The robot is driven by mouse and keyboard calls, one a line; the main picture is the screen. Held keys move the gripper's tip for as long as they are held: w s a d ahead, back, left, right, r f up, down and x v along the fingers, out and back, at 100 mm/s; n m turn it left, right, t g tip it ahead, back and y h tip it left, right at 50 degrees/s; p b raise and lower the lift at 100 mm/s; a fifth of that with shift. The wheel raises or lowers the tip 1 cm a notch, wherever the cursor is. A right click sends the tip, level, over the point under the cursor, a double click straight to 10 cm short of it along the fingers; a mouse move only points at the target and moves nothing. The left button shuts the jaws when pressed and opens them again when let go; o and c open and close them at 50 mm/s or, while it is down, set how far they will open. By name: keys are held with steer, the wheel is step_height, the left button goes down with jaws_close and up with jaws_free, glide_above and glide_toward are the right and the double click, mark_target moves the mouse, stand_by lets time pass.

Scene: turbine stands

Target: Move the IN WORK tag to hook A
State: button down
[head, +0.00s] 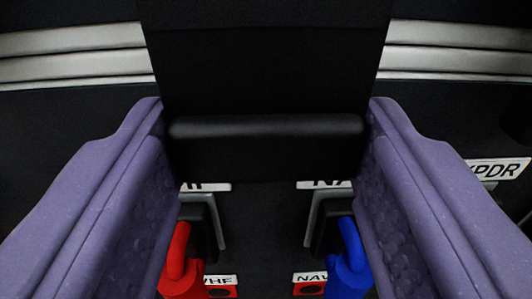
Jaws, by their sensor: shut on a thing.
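My gripper (266,125) shows in the head view as two purple ribbed fingers, one on each side. It is shut on a black box-like thing (266,80), whose sides meet the inner faces of the fingertips. A rounded black bar (266,126) runs across this thing. No IN WORK tag and no hook marked A can be made out. The lower part of the black thing blends into the dark background.
White labels read VHF (221,281), NAV (310,277) and, partly hidden, XPDR (497,169). Pale metal rails (75,55) cross behind.

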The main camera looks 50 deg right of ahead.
steer(key=shift+w+d, duration=0.1)
steer(key=shift+c, duration=0.3)
jaws_free()
steer(key=p+v, duration=0.1)
steer(key=v, duration=0.6)
stand_by(0.4)
stand_by(0.4)
